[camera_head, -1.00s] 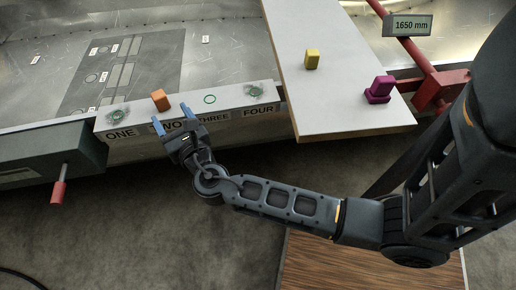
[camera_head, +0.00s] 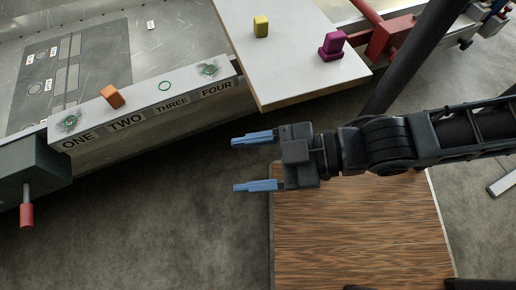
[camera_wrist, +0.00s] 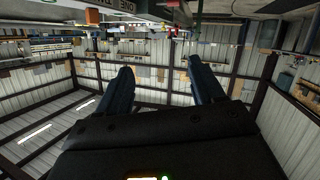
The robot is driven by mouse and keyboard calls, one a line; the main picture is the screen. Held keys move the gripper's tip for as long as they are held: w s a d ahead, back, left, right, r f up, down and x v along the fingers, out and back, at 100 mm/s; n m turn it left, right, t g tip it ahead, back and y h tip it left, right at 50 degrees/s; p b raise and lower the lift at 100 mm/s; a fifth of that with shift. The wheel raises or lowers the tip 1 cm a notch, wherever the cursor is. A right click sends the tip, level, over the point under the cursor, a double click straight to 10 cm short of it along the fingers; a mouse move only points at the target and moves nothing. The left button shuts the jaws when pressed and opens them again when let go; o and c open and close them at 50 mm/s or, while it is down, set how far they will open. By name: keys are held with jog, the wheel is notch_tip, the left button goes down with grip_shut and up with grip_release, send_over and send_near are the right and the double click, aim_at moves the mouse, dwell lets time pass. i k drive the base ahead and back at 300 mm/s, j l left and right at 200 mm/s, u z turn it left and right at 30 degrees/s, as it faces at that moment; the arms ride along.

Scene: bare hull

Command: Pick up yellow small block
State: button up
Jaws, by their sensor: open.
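The yellow small block (camera_head: 261,27) stands on the white board (camera_head: 292,85) at the upper middle of the head view. My gripper (camera_head: 254,164) is open and empty, with its two blue fingers apart and pointing left. In the head view it appears below the board, over the floor and the left edge of the wooden panel. The wrist view also shows my open gripper (camera_wrist: 158,88) with nothing between the fingers; the yellow block is not visible there.
A magenta block (camera_head: 331,46) stands right of the yellow one on the board. An orange block (camera_head: 112,96) stands on the ledge (camera_head: 140,95) labelled ONE to FOUR. A red bar assembly (camera_head: 388,38) is beside the board at right. A wooden panel (camera_head: 350,235) lies below.

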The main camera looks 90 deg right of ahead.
aim_at(260, 23)
jog(key=z, duration=1.55)
jog(key=k+l+u, duration=0.2)
jog(key=k, duration=0.35)
jog(key=k+l+u, duration=0.2)
jog(key=k, duration=0.4)
